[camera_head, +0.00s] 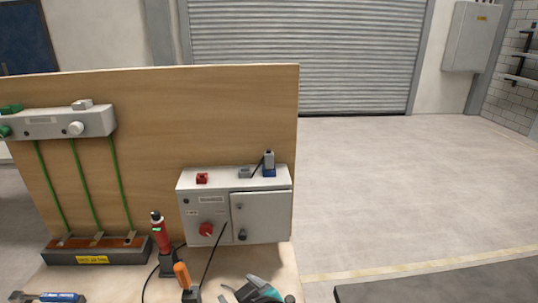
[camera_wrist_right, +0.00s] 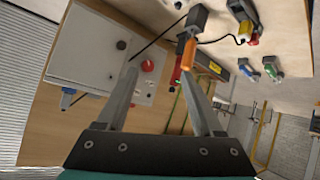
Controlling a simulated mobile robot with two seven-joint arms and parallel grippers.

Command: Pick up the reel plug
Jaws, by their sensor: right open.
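No part is clearly marked as the reel plug. A dark grey upright piece in a blue base (camera_head: 269,171) stands on top of the grey cabinet, a thin black line beside it; its blue part also shows in the wrist view (camera_wrist_right: 67,101). A yellow piece with a red end and a black cord (camera_wrist_right: 247,30) lies on the bench in the wrist view. My right gripper (camera_head: 229,291) is at the bottom edge of the head view, in front of the cabinet. My left gripper is not in view.
The grey cabinet (camera_head: 262,215) with a red knob (camera_head: 206,229) stands before a wooden board (camera_head: 200,110). An orange-handled tool (camera_head: 182,275) and a red-and-black tool (camera_head: 160,238) stand upright left of my gripper. A grey box (camera_head: 50,125) with green cables is further left.

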